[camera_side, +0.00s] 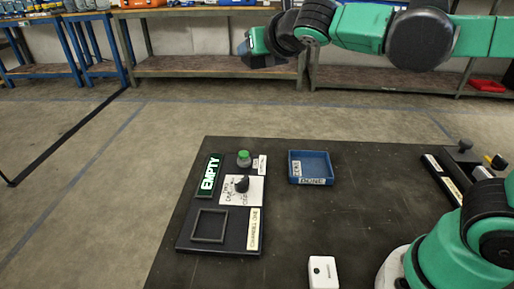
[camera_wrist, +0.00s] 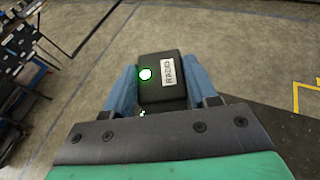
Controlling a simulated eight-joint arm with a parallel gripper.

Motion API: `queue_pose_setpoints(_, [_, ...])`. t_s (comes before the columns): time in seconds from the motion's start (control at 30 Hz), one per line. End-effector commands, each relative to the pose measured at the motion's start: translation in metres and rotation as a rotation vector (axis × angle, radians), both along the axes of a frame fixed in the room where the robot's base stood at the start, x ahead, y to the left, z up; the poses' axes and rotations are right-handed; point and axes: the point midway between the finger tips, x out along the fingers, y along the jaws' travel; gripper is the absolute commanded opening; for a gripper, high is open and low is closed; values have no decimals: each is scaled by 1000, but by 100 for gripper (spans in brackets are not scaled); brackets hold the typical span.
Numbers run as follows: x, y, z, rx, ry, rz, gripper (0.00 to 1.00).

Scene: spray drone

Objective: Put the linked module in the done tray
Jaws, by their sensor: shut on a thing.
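My gripper (camera_wrist: 162,88) is shut on a black module (camera_wrist: 150,94) labelled RADIO, with its blue fingers on both sides of it. A light with a bright green rim glows on the module. In the side view my gripper (camera_side: 264,58) is high above the floor, beyond the far edge of the dark table and well away from the tray. The module cannot be made out clearly there. The done tray (camera_side: 326,181) is a shallow blue tray with white labels, one reading DONE. It sits empty on the table, right of the panel.
A white device (camera_side: 322,271) lies at the front. The middle of the table is clear.

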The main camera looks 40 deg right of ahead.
Motion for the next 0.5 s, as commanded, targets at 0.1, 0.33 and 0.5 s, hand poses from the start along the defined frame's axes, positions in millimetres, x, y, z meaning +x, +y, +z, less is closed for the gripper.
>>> queue_pose_setpoints(0.1, [0, -1, 1, -1, 0, 9, 0])
queue_pose_setpoints(0.33, [4, 54, -20, -3, 0, -102, 0])
queue_pose_setpoints(0.5, [-12, 109, -35, -1, -2, -256, 0])
